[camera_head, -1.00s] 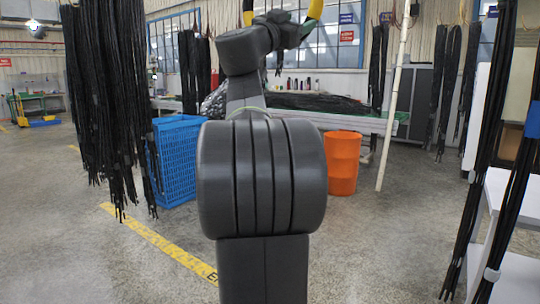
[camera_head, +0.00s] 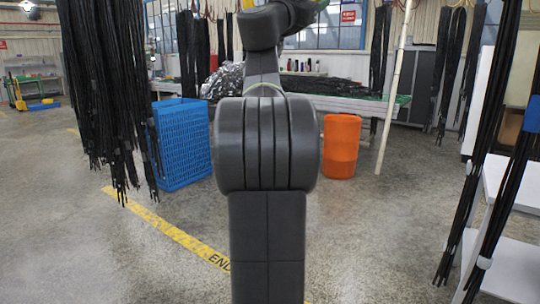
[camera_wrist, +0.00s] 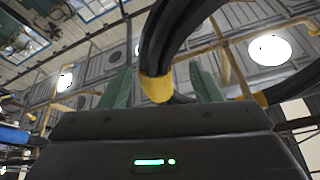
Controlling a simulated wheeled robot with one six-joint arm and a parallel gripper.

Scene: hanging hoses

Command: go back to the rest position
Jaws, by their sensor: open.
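My gripper (camera_wrist: 160,84) shows in the wrist view, its two green fingers spread apart. It points up toward the ceiling. A thick black curved hose with a yellow band (camera_wrist: 157,88) passes between or just behind the fingers; I cannot tell whether it touches them or belongs to my arm. In the head view my arm rises in the middle and its end runs out of the top edge, so the gripper is hidden there.
Black hose bundles hang at the left (camera_head: 108,95) and the right (camera_head: 498,150), near my arm's sides. A blue crate (camera_head: 182,145) and an orange bin (camera_head: 341,146) stand ahead. A white shelf (camera_head: 515,265) is at right. The floor (camera_head: 380,250) between is clear.

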